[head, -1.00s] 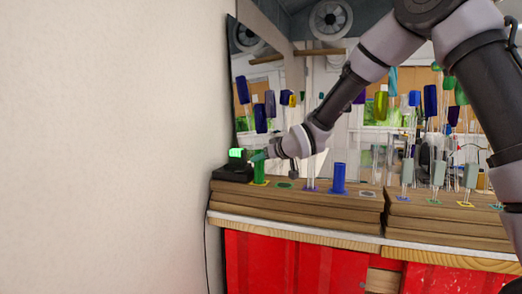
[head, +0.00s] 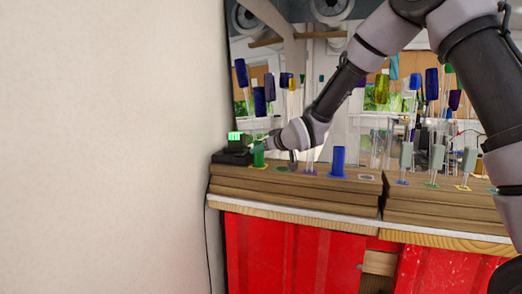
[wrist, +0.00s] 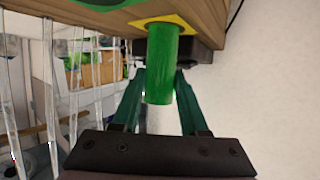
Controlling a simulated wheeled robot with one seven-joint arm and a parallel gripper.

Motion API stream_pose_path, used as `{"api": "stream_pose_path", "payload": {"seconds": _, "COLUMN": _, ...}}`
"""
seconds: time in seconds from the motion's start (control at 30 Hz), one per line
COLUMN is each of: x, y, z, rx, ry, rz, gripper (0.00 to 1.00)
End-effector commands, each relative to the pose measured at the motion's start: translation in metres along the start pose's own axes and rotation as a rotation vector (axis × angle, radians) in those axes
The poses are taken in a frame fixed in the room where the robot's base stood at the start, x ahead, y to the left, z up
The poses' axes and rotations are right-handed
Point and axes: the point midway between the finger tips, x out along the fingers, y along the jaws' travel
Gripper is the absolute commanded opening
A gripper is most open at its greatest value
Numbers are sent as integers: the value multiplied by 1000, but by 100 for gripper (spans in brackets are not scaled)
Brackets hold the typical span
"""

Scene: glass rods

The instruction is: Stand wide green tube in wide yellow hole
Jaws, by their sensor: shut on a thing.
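The wide green tube (head: 258,158) is upright at the left end of the wooden board, over the yellow-marked hole (wrist: 182,20). In the wrist view the tube (wrist: 161,65) meets the yellow patch; how deep it sits in the hole is hidden. My gripper (wrist: 162,88) is shut on the tube, with a teal finger on either side of it. In the head view my gripper reaches the tube from the right, and its fingers are small and hard to make out.
A black box with a lit green display (head: 235,137) stands close to the left of the tube. A blue tube (head: 338,162) stands to the right on the same board (head: 300,190). Several glass rods stand beyond. A plain wall (head: 110,150) is at the left.

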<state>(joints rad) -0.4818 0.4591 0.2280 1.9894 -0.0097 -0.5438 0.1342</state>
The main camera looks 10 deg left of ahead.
Motion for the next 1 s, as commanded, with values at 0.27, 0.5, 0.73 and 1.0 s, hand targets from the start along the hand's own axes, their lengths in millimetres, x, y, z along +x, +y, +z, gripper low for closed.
{"api": "stream_pose_path", "payload": {"seconds": 0.27, "x": 0, "y": 0, "z": 0, "rx": 0, "ry": 0, "rz": 0, "gripper": 0}}
{"api": "stream_pose_path", "payload": {"seconds": 0.5, "x": 0, "y": 0, "z": 0, "rx": 0, "ry": 0, "rz": 0, "gripper": 0}}
{"api": "stream_pose_path", "payload": {"seconds": 0.73, "x": 0, "y": 0, "z": 1, "rx": 0, "ry": 0, "rz": 0, "gripper": 0}}
{"api": "stream_pose_path", "payload": {"seconds": 1.0, "x": 2, "y": 0, "z": 6, "rx": 0, "ry": -1, "rz": 0, "gripper": 0}}
